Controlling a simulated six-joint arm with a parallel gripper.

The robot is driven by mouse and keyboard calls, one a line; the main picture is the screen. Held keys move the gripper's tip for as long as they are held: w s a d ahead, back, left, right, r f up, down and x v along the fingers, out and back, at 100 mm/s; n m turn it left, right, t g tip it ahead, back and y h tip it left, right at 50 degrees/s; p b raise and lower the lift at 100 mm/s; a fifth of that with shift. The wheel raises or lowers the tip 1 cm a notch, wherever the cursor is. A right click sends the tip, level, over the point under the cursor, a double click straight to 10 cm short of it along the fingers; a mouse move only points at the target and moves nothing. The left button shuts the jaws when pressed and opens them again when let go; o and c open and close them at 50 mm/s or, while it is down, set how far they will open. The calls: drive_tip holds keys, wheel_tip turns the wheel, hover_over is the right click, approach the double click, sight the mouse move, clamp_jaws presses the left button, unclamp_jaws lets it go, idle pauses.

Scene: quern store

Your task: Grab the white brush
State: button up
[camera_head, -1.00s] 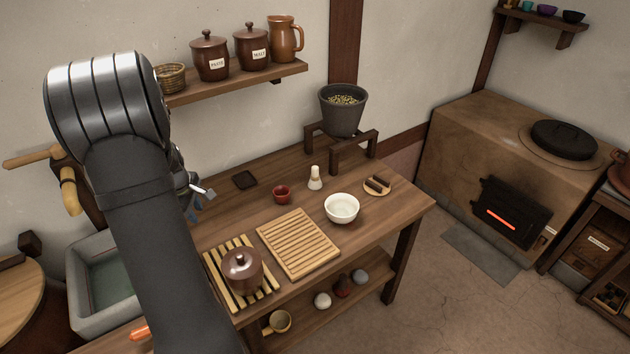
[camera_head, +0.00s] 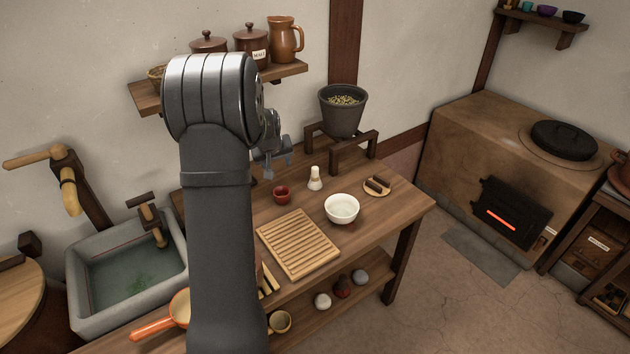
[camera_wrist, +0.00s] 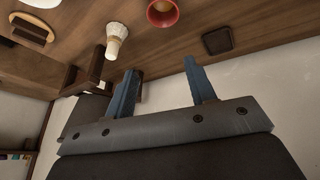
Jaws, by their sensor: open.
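The white brush (camera_head: 315,178) stands upright on the wooden table, between a small red cup (camera_head: 281,194) and a white bowl (camera_head: 342,208). In the wrist view the brush (camera_wrist: 116,38) shows near the top, beyond my gripper's left finger and apart from it. My gripper (camera_head: 274,170) is above the back of the table, to the left of the brush. In the wrist view its two blue fingers (camera_wrist: 163,88) are spread with nothing between them.
A slatted wooden board (camera_head: 298,244) lies in front of the brush. A dark pot on a wooden stand (camera_head: 343,110) is behind it, to the right. A round coaster (camera_head: 377,187) holds dark pieces. A dark square coaster (camera_wrist: 218,40) lies near the wall.

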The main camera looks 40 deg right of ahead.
sight(315, 169)
drive_tip(key=s+d+r+m+h, duration=0.1)
drive_tip(key=s+d+m, duration=0.15)
drive_tip(key=d, duration=0.25)
drive_tip(key=s+d+r+m, duration=0.1)
drive_tip(key=d+m, duration=0.2)
drive_tip(key=d, duration=0.3)
drive_tip(key=x, duration=1.2)
drive_tip(key=shift+w, duration=0.3)
drive_tip(key=f, duration=0.1)
drive_tip(key=w+f, duration=0.1)
drive_tip(key=f, duration=0.1)
drive_tip(key=shift+w+d+f, duration=0.25)
drive_tip(key=shift+f, duration=0.05)
drive_tip(key=shift+w+d+f, duration=0.3)
drive_tip(key=shift+f, duration=0.2)
drive_tip(key=c, duration=1)
